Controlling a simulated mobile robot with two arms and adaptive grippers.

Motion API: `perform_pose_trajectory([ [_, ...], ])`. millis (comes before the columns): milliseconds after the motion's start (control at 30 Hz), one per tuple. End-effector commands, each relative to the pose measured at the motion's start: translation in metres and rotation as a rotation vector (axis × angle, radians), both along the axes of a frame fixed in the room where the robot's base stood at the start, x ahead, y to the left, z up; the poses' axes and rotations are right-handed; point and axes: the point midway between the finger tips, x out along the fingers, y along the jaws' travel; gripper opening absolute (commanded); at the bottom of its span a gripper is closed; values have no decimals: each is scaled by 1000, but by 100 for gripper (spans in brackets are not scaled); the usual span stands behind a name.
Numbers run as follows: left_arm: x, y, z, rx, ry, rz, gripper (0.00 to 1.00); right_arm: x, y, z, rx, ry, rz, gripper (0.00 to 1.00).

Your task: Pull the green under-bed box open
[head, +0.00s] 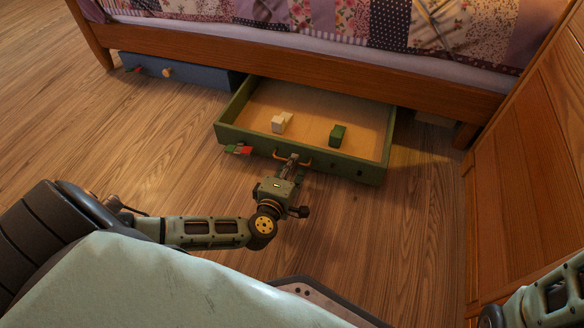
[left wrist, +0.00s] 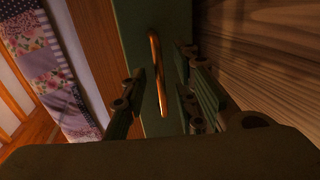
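The green under-bed box (head: 345,166) stands out from under the bed, its open top and pale wooden floor showing. Its front carries an orange-brown bar handle (head: 306,163), which also shows in the left wrist view (left wrist: 157,75). My left gripper (head: 291,163) is at the middle of the box front. In the left wrist view its fingers (left wrist: 160,95) are spread on both sides of the handle, with gaps visible, so it looks open around the handle rather than clamped on it. My right gripper is out of view.
A cream block (head: 280,123) and a green block (head: 338,135) lie in the box. A blue under-bed box (head: 185,73) sits left under the bed (head: 300,68). A wooden cabinet (head: 520,180) stands right. Wooden floor (head: 390,235) before the box is clear.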

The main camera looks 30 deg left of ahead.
Motion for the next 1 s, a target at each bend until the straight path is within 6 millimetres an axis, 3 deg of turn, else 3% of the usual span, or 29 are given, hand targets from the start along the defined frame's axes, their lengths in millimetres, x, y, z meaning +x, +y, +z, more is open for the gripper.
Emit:
perform_pose_trajectory([
  [67,0,0,0,0,0,0,27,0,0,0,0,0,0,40],
  [400,0,0,0,0,0,0,0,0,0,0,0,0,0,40],
  [867,0,0,0,0,0,0,0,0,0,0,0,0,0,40],
  [1000,-3,-2,5,-4,-6,1,0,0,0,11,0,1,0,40],
])
